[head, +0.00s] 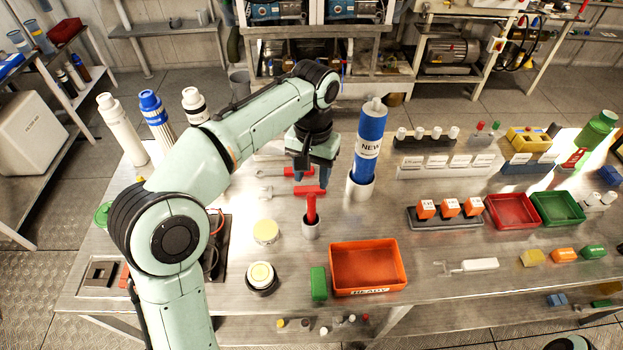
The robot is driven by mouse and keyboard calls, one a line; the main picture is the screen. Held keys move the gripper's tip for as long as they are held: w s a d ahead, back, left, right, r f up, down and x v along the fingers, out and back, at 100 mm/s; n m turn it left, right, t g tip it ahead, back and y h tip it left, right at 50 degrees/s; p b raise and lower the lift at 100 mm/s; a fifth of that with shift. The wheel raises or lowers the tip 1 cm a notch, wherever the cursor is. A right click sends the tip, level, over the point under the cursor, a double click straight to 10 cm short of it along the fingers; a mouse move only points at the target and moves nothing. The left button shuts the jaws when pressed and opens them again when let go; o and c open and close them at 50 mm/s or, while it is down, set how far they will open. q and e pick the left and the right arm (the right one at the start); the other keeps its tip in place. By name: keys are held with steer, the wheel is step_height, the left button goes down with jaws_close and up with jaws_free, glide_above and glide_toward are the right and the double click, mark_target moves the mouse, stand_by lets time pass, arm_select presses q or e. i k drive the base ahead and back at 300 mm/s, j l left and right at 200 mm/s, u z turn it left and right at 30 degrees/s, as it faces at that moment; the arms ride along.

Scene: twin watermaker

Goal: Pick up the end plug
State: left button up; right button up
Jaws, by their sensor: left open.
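I cannot tell for certain which piece is the end plug. A round cream piece (260,274) sits in a dark ring near the bench's front edge, and a flat pale yellow disc (266,232) lies behind it. A red T-handled piece (311,200) stands upright in a small grey cup (311,228). My left gripper (313,179) points down, open, with nothing seen between its fingers. It appears just behind and above the T-handle; contact cannot be told. My right gripper is not seen.
A blue "NEW" cylinder (370,138) stands upright close right of my left gripper. An orange-red "READY" tray (368,268) and a green block (318,284) are at the front. White-bodied cylinders (121,130) stand behind my left arm.

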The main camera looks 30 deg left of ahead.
mark_target(260, 274)
steer(key=k, duration=1)
